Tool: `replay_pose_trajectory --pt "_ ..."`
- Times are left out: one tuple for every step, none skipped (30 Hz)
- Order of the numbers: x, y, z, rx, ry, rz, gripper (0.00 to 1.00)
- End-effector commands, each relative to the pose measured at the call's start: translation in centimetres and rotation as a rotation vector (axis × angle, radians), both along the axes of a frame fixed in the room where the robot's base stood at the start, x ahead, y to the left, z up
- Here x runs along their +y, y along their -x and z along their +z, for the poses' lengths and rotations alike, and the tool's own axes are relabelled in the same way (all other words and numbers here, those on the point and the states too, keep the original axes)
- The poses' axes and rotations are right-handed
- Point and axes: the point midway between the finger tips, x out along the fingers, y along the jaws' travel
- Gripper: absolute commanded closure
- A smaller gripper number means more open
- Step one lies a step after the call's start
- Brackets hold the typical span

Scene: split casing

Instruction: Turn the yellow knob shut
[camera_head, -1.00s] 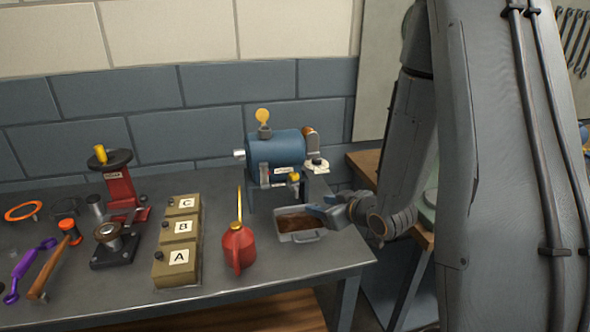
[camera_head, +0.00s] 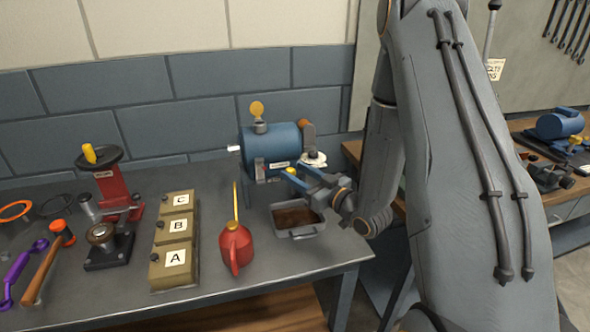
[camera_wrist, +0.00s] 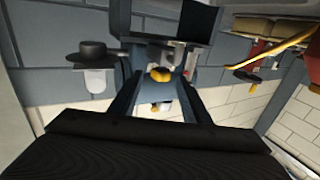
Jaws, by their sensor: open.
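The small yellow knob (camera_head: 291,171) is on the front of the blue cylindrical casing (camera_head: 272,143), low down at its right. In the wrist view the yellow knob (camera_wrist: 160,75) appears between the two finger tips. My gripper (camera_head: 298,177) is open, its blue fingers pointing left at the knob, above the metal tray. In the wrist view the fingers of my gripper (camera_wrist: 160,92) stand apart on either side of the knob. I cannot tell whether either finger touches it. The fingers partly hide the casing's lower front.
A metal tray with brown contents (camera_head: 300,234) lies below my gripper. A red oil can (camera_head: 235,248) with a tall yellow spout stands to its left. Boxes A, B, C (camera_head: 177,290) and a red stand (camera_head: 115,185) are further left. A round yellow disc (camera_head: 257,108) tops the casing.

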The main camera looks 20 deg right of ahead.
Motion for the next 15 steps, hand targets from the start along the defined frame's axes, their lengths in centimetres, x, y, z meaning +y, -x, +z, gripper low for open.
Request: replay_pose_trajectory --pt "0.27 -0.34 0.08 0.0 0.0 0.002 0.57" --pt "0.35 -0.51 0.06 0.0 0.0 0.002 0.57" --pt "0.45 -0.68 0.02 0.001 0.0 0.002 0.57" --pt "0.52 -0.77 0.0 0.001 0.0 0.002 0.57" --pt "0.56 -0.83 -0.02 0.001 0.0 0.002 0.57" --pt "0.58 -0.88 -0.04 0.001 0.0 0.002 0.57" --pt "0.59 -0.9 -0.05 0.001 0.0 0.002 0.57" --pt "0.58 -0.91 -0.06 0.001 0.0 0.001 0.57" --pt "0.57 -0.91 -0.07 0.001 0.0 0.001 0.57" --pt "0.56 -0.9 -0.07 0.001 0.0 0.001 0.57" --pt "0.56 -0.9 -0.06 0.001 0.0 0.001 0.57" --pt "0.56 -0.91 -0.06 0.001 0.0 0.001 0.57" --pt "0.55 -0.9 -0.06 0.001 0.0 0.001 0.62" --pt "0.55 -0.9 -0.05 0.001 0.0 0.001 0.67" --pt "0.55 -0.9 -0.05 0.001 0.0 0.001 0.74"
